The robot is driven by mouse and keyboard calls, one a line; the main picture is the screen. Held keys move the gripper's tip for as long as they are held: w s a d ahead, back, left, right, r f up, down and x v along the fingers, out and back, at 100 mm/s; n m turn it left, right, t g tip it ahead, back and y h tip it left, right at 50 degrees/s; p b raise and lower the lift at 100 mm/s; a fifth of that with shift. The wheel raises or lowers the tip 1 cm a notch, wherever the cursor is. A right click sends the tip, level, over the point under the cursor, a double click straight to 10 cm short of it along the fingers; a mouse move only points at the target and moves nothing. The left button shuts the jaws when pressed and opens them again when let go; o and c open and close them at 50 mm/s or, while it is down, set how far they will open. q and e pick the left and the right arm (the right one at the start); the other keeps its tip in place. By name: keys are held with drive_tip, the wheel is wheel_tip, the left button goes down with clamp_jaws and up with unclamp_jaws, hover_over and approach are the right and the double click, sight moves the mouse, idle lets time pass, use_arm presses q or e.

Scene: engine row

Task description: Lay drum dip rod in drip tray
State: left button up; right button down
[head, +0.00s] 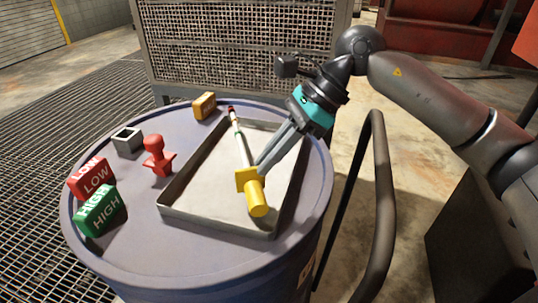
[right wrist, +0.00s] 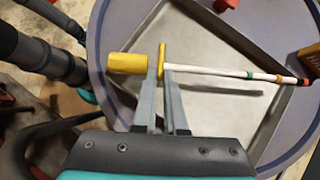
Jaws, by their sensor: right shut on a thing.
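The drum dip rod (head: 241,146) has a yellow handle with a square collar and a thin white shaft with coloured bands and a red tip. My right gripper (head: 258,168) is shut on it at the yellow collar. In the right wrist view the rod (right wrist: 225,74) is held between the fingertips (right wrist: 160,68). The rod is over the shallow grey drip tray (head: 169,211), with its red tip at the far rim. A shadow beside the shaft in the wrist view suggests it is slightly above the tray floor. My left gripper is not in view.
The tray sits on a blue drum top (head: 125,250). On it stand a red LOW block (head: 92,178), a green HIGH block (head: 100,209), a red stamp-shaped piece (head: 157,157), a grey hollow block (head: 128,139) and an orange box (head: 204,106). A dark rail (head: 383,200) stands to the right.

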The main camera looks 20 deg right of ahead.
drive_tip(key=c, duration=0.9)
unclamp_jaws()
drive_tip(key=v, duration=1.5)
drive_tip(key=shift+p, duration=0.4)
drive_tip(key=shift+r, duration=0.1)
